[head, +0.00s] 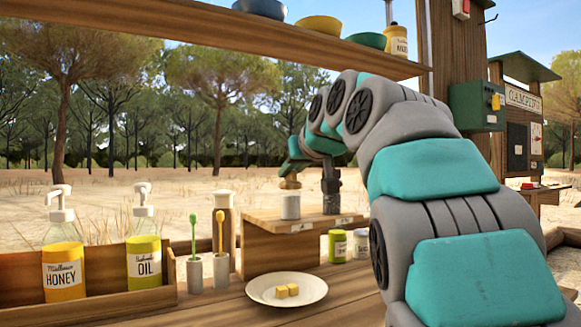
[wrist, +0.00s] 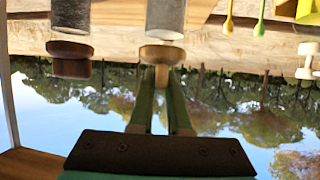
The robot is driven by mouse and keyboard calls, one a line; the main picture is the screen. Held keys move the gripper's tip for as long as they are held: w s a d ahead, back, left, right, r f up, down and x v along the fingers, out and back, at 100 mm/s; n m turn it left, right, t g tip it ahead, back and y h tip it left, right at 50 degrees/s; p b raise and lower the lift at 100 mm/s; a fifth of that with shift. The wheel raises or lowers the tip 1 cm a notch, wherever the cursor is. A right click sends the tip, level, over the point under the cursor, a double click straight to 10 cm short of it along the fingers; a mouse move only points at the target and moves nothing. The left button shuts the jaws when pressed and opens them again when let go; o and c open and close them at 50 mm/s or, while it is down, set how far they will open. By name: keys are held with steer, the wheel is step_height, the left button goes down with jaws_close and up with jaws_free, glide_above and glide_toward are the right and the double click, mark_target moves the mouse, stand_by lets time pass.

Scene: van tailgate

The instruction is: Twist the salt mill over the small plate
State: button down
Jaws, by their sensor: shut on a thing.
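The salt mill (head: 290,206) has a pale grey body and a brown knob, and appears to stand on the wooden box at mid-counter. My gripper (head: 291,171) is above it, shut on the small tip of its knob. In the wrist view the fingers (wrist: 162,78) close on that tip under the brown knob, with the view upside down. The mill's body (wrist: 165,20) is cut off at the frame edge. The small white plate (head: 257,290) lies on the counter in front of the box and holds a few yellow cubes.
A darker-topped second mill (wrist: 70,50) stands beside the held one. Honey (head: 64,272) and oil (head: 144,262) pump bottles stand in a tray at left. Two spoons stand in holders (head: 221,270). Jars (head: 338,246) stand right of the box; a shelf (head: 230,27) hangs above.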

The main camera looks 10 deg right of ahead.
steer(key=shift+h, duration=0.3)
steer(key=c, duration=0.9)
jaws_free()
steer(key=shift+v, duration=3.95)
